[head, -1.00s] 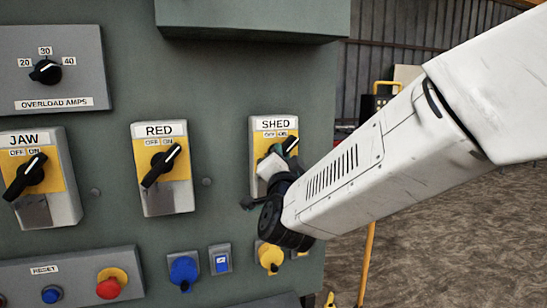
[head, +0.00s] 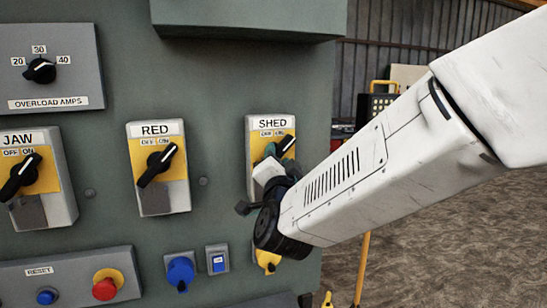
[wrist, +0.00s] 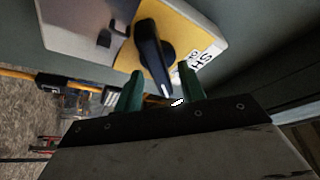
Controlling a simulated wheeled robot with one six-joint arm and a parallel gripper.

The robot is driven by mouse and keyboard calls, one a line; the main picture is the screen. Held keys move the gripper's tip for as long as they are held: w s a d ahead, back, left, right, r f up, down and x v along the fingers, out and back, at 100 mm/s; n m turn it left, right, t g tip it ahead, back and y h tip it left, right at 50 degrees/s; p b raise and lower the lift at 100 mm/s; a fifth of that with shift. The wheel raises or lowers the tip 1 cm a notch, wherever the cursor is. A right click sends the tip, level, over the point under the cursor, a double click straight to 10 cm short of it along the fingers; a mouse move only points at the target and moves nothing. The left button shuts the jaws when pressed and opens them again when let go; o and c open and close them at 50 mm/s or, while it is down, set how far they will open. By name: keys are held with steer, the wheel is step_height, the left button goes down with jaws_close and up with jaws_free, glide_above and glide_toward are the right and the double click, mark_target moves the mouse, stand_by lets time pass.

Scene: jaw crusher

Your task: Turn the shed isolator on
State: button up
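The shed isolator (head: 254,190) is a grey box with a yellow plate on the green panel, labelled SHED, OFF and ON. Its black handle (head: 287,145) slants up to the right, with its tip by the ON label. My gripper (head: 268,160) is in front of the box and hides its lower middle. In the wrist view, the handle (wrist: 150,50) reaches between the two green fingers of my gripper (wrist: 162,76). The fingers are apart, with a gap visible on either side of the handle. Contact with the handle cannot be made out.
The RED isolator (head: 160,197) and the JAW isolator (head: 58,200) are to the left. Below are a red button (head: 104,289), a blue socket (head: 181,270) and a yellow socket (head: 267,258), partly behind my arm. An overhanging box edge (head: 250,30) is above. Open ground lies right.

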steer(key=v, duration=0.6)
steer(key=shift+s, duration=0.15)
steer(key=s+a+f+n+g+y, duration=0.2)
steer(key=a+f+n+g+y, duration=0.4)
steer(key=f, duration=0.4)
steer(key=s+d+f+n+g, duration=0.3)
steer(key=s+f+n+g, duration=0.15)
steer(key=g, duration=0.25)
steer(key=s+d+r+g+h, duration=0.1)
steer(key=s+d+g+h, duration=0.2)
steer(key=s+d, duration=0.7)
steer(key=s+d+r+g+h, duration=0.1)
steer(key=s+d+g+h, duration=0.2)
steer(key=s+d, duration=0.8)
steer(key=shift+d+r+m+g, duration=0.25)
steer(key=shift+d+m+g, duration=0.1)
steer(key=shift+d, duration=2.1)
